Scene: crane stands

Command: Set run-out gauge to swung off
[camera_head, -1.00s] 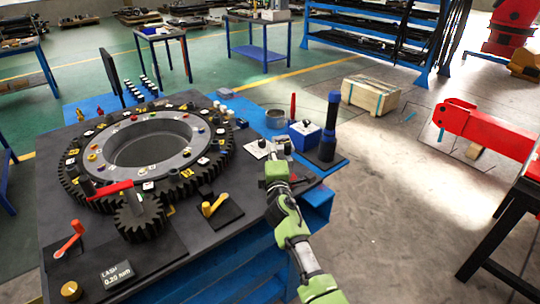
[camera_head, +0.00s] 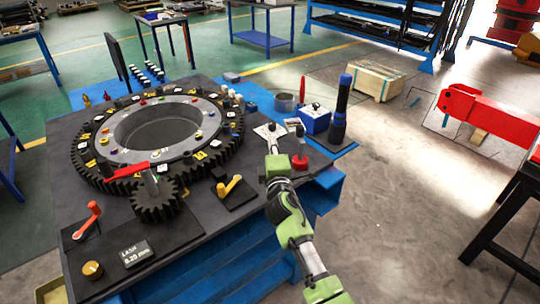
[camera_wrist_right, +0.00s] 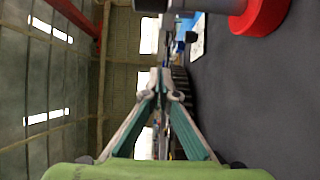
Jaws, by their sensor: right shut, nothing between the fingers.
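A small stand with a round red base (camera_head: 299,162) and a grey post is at the right front of the dark bench top. It looks like the run-out gauge, but I cannot be sure. In the right wrist view a red base (camera_wrist_right: 260,15) with a grey post lies sideways at the upper right, cut by the edge. My right gripper (camera_head: 272,149) is just left of this stand, apparently apart from it. Its fingers meet at the tips (camera_wrist_right: 165,80) in the wrist view, shut and empty. My left gripper is out of view.
A big toothed ring (camera_head: 88,165) with a small pinion (camera_head: 157,205) fills the bench's left. A yellow handle (camera_head: 230,185), a white plate (camera_head: 266,131), a blue box (camera_head: 315,121) and a blue-topped black cylinder (camera_head: 340,105) are near the gripper.

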